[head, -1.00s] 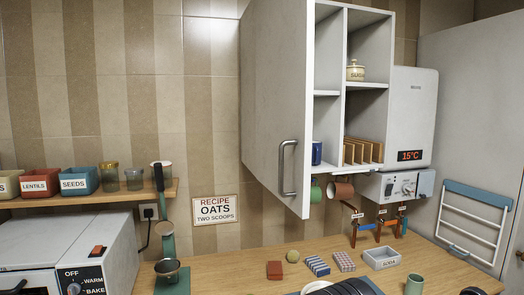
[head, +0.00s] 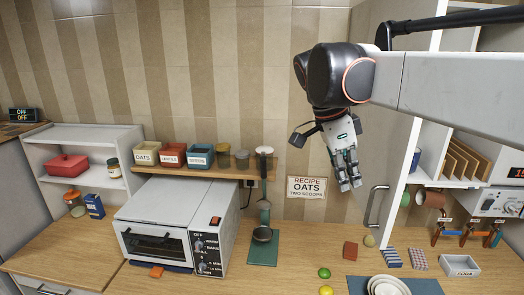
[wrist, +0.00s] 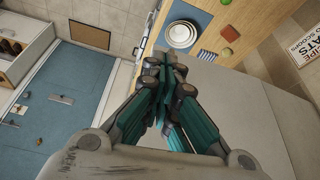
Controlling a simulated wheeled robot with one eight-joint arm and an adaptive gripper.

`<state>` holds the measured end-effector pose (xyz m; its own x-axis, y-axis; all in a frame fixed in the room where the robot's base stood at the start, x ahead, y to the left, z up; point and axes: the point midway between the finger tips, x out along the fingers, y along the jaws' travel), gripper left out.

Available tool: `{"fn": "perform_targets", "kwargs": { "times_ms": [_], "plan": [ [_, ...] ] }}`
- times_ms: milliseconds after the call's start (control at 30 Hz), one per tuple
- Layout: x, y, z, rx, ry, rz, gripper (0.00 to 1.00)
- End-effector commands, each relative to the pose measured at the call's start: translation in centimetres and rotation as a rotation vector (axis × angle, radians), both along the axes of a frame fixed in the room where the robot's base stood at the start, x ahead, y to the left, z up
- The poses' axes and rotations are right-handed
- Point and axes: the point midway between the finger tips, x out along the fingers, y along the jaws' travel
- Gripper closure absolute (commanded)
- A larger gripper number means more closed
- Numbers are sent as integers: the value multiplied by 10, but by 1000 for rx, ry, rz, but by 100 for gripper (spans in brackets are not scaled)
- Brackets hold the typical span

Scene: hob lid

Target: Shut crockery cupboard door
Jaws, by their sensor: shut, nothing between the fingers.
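The crockery cupboard door (head: 392,165) is a pale grey panel standing open, swung out from the cupboard (head: 440,150). Its bar handle (head: 376,208) is low near the free edge. My arm crosses in front of the door's upper part. My gripper (head: 348,182) points downward, just left of the handle in the head view, with its fingers together and empty. The wrist view shows the shut fingers (wrist: 166,78) over a pale panel (wrist: 250,105), probably the door. I cannot tell whether they touch it. The handle is not visible there.
Plates (head: 388,287) on a blue mat, a lime (head: 324,273) and a lemon (head: 326,290) are on the worktop below. A toaster oven (head: 165,235) and a shelf with jars (head: 200,157) stand left.

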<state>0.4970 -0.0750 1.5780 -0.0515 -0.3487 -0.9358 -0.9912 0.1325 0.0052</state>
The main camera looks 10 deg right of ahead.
Motion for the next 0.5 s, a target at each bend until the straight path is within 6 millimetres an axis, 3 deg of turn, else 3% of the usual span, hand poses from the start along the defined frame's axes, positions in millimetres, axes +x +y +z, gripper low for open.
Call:
{"fn": "perform_targets", "kwargs": {
  "times_ms": [67, 200, 500],
  "plan": [
    [5, -1, 14, -11, 1, -46, 100],
    [7, -4, 14, -22, 0, -82, 100],
    [3, -21, -30, -22, 0, -85, 100]
  ]
}}
